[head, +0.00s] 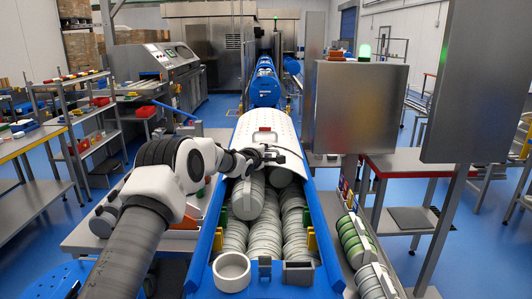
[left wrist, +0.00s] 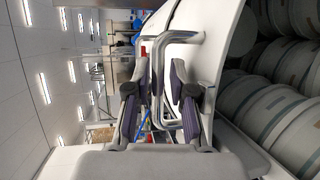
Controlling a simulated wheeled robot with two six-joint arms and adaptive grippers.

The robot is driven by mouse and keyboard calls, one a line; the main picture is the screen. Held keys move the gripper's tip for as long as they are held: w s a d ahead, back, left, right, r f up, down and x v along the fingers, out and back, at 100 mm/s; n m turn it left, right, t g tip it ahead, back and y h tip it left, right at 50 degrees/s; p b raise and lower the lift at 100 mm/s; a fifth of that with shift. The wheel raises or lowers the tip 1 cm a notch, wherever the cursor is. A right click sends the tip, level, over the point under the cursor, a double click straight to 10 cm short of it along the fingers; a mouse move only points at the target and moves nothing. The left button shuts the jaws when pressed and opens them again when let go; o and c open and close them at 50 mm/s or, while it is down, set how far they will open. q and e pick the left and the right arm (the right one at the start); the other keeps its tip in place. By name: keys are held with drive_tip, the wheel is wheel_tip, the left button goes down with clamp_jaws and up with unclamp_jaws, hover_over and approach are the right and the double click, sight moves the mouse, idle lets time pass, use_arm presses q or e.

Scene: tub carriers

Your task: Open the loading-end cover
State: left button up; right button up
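The blue carrier (head: 323,245) stretches away in front of me, with a white curved cover (head: 285,128) over its farther part. The near part is uncovered and shows stacked pale round tubs (head: 265,240). My left gripper (head: 268,157) is at the cover's near edge. In the left wrist view, the bent metal handle (left wrist: 158,95) on the white cover (left wrist: 225,45) runs between the two fingers of my left gripper (left wrist: 160,70). The fingers stand apart, with gaps visible beside the bar. Tubs (left wrist: 270,95) show beyond the cover's edge. My right gripper is not in view.
A white ring-shaped piece (head: 232,272) and a grey block (head: 298,273) sit at the carrier's near end. A side tray of tubs (head: 357,245) runs along its right. Upright metal panels (head: 358,108) stand to the right; shelving (head: 88,125) stands left.

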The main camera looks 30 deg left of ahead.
use_arm(q)
drive_tip(key=v, duration=1.2)
drive_tip(key=shift+s+f, duration=0.1)
